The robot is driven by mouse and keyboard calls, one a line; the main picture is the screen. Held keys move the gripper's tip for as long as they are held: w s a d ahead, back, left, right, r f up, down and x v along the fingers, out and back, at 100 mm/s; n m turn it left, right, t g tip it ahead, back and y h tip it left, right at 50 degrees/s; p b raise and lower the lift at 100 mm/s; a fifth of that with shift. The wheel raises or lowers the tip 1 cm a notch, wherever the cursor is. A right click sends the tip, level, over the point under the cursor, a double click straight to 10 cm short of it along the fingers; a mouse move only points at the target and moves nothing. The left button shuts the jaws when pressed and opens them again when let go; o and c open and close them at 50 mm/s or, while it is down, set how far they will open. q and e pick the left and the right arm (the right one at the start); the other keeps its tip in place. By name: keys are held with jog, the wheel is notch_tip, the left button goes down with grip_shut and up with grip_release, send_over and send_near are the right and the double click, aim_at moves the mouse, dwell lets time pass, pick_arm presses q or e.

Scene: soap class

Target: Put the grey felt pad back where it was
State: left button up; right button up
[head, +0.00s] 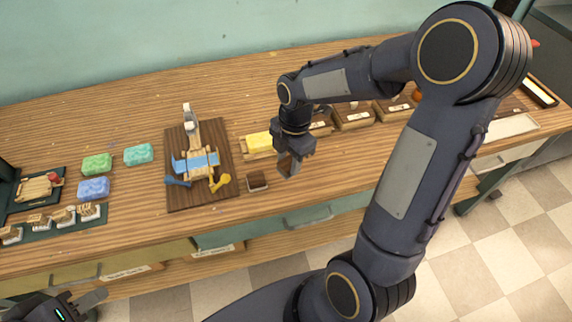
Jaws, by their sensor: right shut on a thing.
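My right gripper (288,168) points down just above the table's front part, right of the small dark tray. It is shut on a small flat greyish piece that looks like the grey felt pad (286,163), mostly hidden by the fingers. My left gripper (88,303) is at the bottom left corner, in front of the table edge and partly cut off; its jaw opening is unclear. A small dark open tray (257,188) with brown contents stands left of the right gripper.
The wooden table (130,220) carries a dark board (178,140) with a blue-banded wooden device, a yellow soap (258,142) on a wooden holder, and green (97,164), teal (138,154) and blue (93,188) soaps. Brown boxes (355,119) stand behind my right arm.

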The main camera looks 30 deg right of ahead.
aim_at(286, 167)
jog(key=shift+w+f, duration=0.5)
jog(key=shift+f, duration=0.1)
jog(key=shift+w+f, duration=0.2)
jog(key=shift+f, duration=1.55)
jog(key=shift+f, duration=0.2)
jog(key=o, duration=0.9)
jog(key=shift+o, duration=0.2)
jog(key=shift+r, duration=0.15)
